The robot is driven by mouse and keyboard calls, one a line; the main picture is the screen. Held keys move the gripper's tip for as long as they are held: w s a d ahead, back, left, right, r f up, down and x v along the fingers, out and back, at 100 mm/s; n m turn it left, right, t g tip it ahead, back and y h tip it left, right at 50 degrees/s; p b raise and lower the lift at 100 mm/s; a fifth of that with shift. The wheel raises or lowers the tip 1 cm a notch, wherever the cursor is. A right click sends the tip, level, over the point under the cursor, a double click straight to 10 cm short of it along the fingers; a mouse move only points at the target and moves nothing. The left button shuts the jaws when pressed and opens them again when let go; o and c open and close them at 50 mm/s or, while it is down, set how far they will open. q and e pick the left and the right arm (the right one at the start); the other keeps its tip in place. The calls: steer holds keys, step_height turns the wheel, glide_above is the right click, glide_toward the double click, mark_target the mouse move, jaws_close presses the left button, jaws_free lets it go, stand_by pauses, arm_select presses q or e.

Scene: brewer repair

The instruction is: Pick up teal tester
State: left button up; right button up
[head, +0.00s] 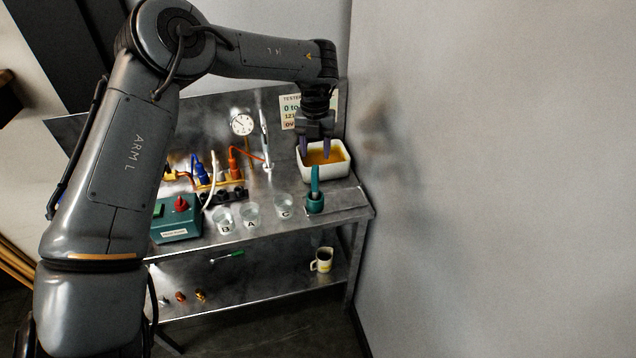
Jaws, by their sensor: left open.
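The teal tester (315,185) stands upright at the right front of the metal bench, its thin stem rising from a wider teal holder (315,204). My left gripper (317,146) points down from the end of my left arm, over the white tub of amber liquid. It is open and empty, above and slightly behind the tester's top. The tester appears apart from the fingers, though the exact gap cannot be told. My right gripper is not in view.
The white tub (338,172) stands behind the tester. Clear cups (284,206) marked with letters stand to its left, with a teal switch box (178,222) farther left. A grey wall (500,180) bounds the right side. A mug (322,260) sits on the lower shelf.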

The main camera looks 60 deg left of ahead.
mark_target(315, 176)
arm_select(q)
steer(key=shift+w+a+f, duration=0.2)
steer(key=shift+w+f, duration=0.15)
steer(key=shift+f, duration=0.05)
steer(key=f, duration=0.3)
steer(key=shift+s+d+f+b, duration=0.3)
steer(key=shift+s+f+b, duration=0.05)
steer(key=shift+f, duration=0.05)
steer(key=shift+w+a+f, duration=0.1)
steer(key=shift+w+f, duration=0.05)
steer(key=shift+f, duration=0.2)
steer(key=shift+a+f+b, duration=0.15)
steer(key=shift+f+b, duration=0.2)
steer(key=shift+f, duration=2.2)
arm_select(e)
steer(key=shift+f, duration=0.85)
arm_select(q)
steer(key=shift+c, duration=0.3)
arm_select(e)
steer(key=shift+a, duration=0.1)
arm_select(q)
jaws_close()
